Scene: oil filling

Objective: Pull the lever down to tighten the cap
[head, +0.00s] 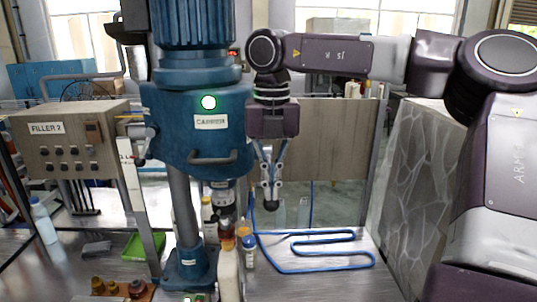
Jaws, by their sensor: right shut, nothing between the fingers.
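The blue capping machine (165,115) stands left of centre, with a lit green lamp and a label on its front. A dark curved handle (213,160) sits low on its front; I cannot tell whether this is the lever. A cream bottle (228,272) with a dark and orange top stands in front of the machine column. Whether its cap is tight cannot be seen. My right gripper (272,206) points down, shut and empty, to the right of the machine head and apart from the handle. My left gripper is not in view.
A blue looped tube (320,268) lies on the metal table at right. A filler control box (70,140) and a green tray (143,244) are at left. A stone-patterned block (405,180) stands at right.

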